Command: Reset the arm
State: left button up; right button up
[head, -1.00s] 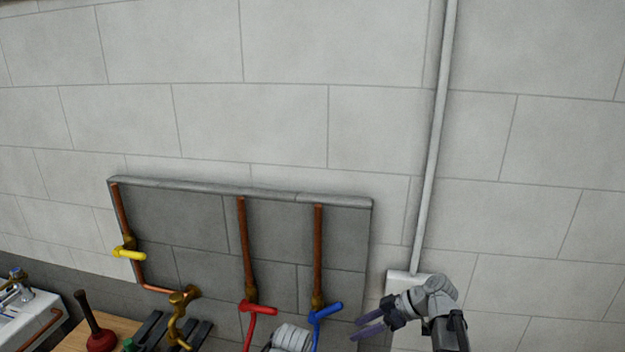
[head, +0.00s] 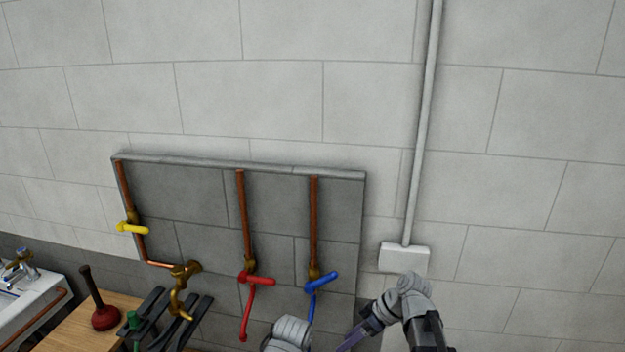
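My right gripper (head: 350,340) is low in the head view, right of the blue-handled valve (head: 320,281). Its purple fingers are partly hidden at the bottom edge, so I cannot tell whether it is open or shut. My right arm comes in from the bottom right. A grey rounded arm link of mine shows at the bottom centre, below the red-handled valve (head: 257,280). My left gripper is not in the picture.
Copper pipes run down a dark recessed wall panel (head: 180,205). A yellow-handled valve (head: 133,228) and brass tap (head: 181,290) are at left. A red plunger (head: 104,316) stands on a wooden top beside a white sink (head: 30,297). A white box (head: 403,258) hangs at right.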

jog(key=s+a+f+m+h+b, duration=0.1)
jog(key=s+f+m+h+b, duration=0.2)
jog(key=s+f+b, duration=0.3)
jog(key=s+a+f+m+h+b, duration=0.2)
jog(key=s+f+m+h+b, duration=0.2)
jog(key=f, duration=0.7)
jog(key=shift+s+f+m+g+h+b, duration=0.35)
jog(key=shift+s+h+b, duration=0.55)
jog(key=shift+s+b, duration=0.35)
jog(key=shift+a, duration=0.1)
